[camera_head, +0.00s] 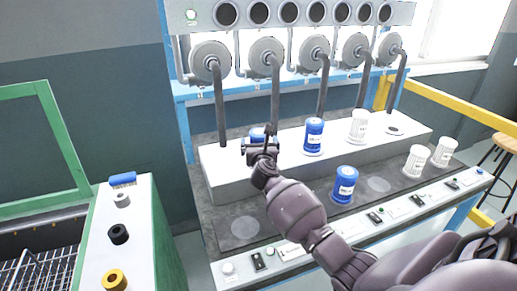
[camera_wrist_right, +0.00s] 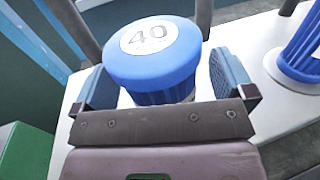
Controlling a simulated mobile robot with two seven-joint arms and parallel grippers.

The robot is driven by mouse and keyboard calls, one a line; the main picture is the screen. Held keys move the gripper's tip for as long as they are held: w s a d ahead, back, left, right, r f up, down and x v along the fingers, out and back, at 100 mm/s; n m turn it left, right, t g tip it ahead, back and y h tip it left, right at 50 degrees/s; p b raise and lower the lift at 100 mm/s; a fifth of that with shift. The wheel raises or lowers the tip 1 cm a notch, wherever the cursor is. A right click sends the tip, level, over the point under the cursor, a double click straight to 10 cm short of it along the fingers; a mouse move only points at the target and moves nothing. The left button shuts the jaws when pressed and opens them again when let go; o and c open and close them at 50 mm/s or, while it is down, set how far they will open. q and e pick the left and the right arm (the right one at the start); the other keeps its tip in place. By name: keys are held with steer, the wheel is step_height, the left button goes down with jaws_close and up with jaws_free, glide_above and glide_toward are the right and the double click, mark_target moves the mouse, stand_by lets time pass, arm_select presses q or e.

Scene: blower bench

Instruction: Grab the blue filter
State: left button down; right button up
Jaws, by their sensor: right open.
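In the right wrist view a blue filter (camera_wrist_right: 165,65) with a round white "40" label on its cap stands between the two pads of my right gripper (camera_wrist_right: 163,85). The jaws are open, with a gap visible at least on the right side. In the head view this filter (camera_head: 257,133) stands on the white raised block, partly hidden behind my right gripper (camera_head: 262,143). A second blue filter (camera_head: 314,133) stands to its right on the block; a third blue filter (camera_head: 345,184) stands on the dark mat in front. My left gripper is not in view.
White filters stand on the block (camera_head: 359,126) and on the mat's right side (camera_head: 416,161). A green-edged bench (camera_head: 140,235) with knobs is at the left. The mat's left front (camera_head: 243,228) is clear.

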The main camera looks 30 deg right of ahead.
steer(key=shift+w+d+r, duration=0.1)
steer(key=shift+w, duration=0.05)
steer(key=c, duration=1.1)
